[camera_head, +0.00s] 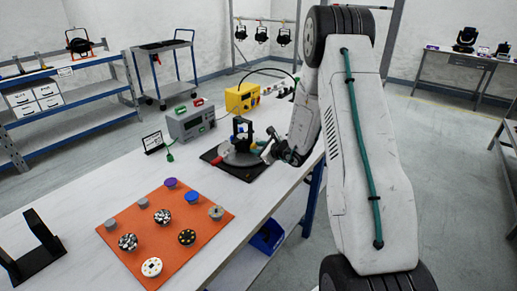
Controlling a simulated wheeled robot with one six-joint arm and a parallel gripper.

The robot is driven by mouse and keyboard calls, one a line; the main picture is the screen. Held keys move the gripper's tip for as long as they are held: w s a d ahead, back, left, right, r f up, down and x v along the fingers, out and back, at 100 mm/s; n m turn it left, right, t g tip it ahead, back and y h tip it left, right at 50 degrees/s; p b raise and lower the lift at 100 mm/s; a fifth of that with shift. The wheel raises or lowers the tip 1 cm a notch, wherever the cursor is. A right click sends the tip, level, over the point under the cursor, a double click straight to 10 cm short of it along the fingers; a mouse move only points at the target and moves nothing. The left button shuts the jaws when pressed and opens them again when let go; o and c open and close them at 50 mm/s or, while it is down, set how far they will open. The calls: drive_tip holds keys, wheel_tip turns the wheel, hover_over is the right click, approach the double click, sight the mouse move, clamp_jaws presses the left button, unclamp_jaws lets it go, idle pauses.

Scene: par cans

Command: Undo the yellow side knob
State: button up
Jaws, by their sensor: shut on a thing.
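A dark par can fixture (238,150) stands on a black mat near the far right edge of the white table. A small yellow spot at its right side, which looks like the yellow side knob (261,143), is partly hidden by my gripper. My gripper (267,151) reaches in from the right, low at the fixture's side, and is shut on what appears to be this knob. The fingertips are small and dark here, so their exact hold is hard to see. A red part (217,160) shows at the fixture's left.
An orange mat (120,262) holds several lamp heads and caps. A grey box (190,124) and a yellow case (241,98) stand behind the fixture. A black bracket (33,262) is at front left. A blue bin (268,238) sits below the table. Floor at right is clear.

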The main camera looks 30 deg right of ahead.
drive_tip(key=shift+n, duration=0.4)
drive_tip(key=o, duration=1)
